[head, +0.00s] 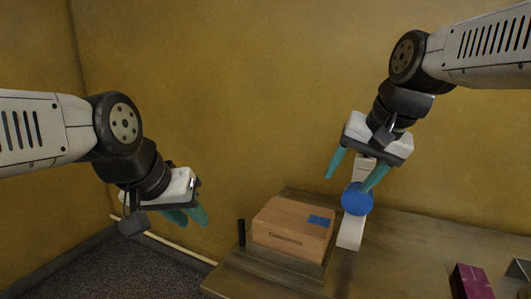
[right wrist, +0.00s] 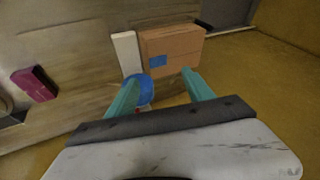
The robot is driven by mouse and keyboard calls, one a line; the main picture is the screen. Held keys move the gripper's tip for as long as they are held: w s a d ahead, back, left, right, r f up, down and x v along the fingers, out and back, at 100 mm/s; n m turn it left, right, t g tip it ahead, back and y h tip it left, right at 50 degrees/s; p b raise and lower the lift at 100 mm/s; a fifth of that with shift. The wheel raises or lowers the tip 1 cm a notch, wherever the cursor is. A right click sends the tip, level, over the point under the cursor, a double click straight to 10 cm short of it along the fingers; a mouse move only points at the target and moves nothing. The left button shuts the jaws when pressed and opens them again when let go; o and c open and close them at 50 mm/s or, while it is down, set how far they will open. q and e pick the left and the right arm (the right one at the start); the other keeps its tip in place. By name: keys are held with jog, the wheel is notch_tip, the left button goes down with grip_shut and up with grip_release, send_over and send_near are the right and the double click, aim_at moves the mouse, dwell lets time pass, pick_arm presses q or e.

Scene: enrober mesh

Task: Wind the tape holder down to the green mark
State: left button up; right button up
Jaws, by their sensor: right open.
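A blue round piece, likely the tape holder or its roll (head: 357,199), sits on a pale upright post (head: 350,234) beside the cardboard box. My right gripper (head: 350,181) is open above it, one finger overlapping the blue piece's upper edge. In the right wrist view the blue piece (right wrist: 146,91) is partly hidden behind the left finger of my right gripper (right wrist: 162,82); the pale post (right wrist: 126,52) shows beyond. I cannot tell whether finger and piece touch. No green mark is discernible. My left gripper (head: 188,215) hangs at the left, away from the table, its opening unclear.
A cardboard box (head: 291,228) with a blue patch rests on a dark base on the wooden table (head: 400,262). A short black post (head: 241,232) stands at its left. A magenta block (head: 472,282) lies at the right. The table between is clear.

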jog(key=s+a+f+n+t, duration=0.1)
jog(key=s+a+f+n, duration=0.25)
jog(key=s+f, duration=0.25)
jog(key=w+d+r+n+g+h, duration=0.1)
jog(key=w+d+r+n+g, duration=0.2)
jog(key=w+r, duration=0.5)
jog(key=w+d+r+n+h, duration=0.1)
jog(key=w+d+r+n, duration=0.4)
jog(key=w, duration=0.5)
jog(key=w+d+n+g, duration=0.1)
jog(key=w+d, duration=0.1)
jog(key=w, duration=0.1)
jog(key=w+d+n+g, duration=0.1)
jog(key=w+d+n, duration=0.1)
jog(key=w+d, duration=0.1)
jog(key=w+d+n+g, duration=0.1)
jog(key=w+d+n, duration=0.1)
jog(key=w, duration=0.2)
jog(key=shift+w+d+r+n, duration=0.1)
jog(key=shift+d+r+n, duration=0.15)
jog(key=shift+d, duration=0.15)
jog(key=shift+d+f, duration=0.2)
jog(key=shift+f, duration=0.1)
notch_tip(320, 180, down, 7)
jog(key=shift+f, duration=0.15)
jog(key=shift+c, duration=0.4)
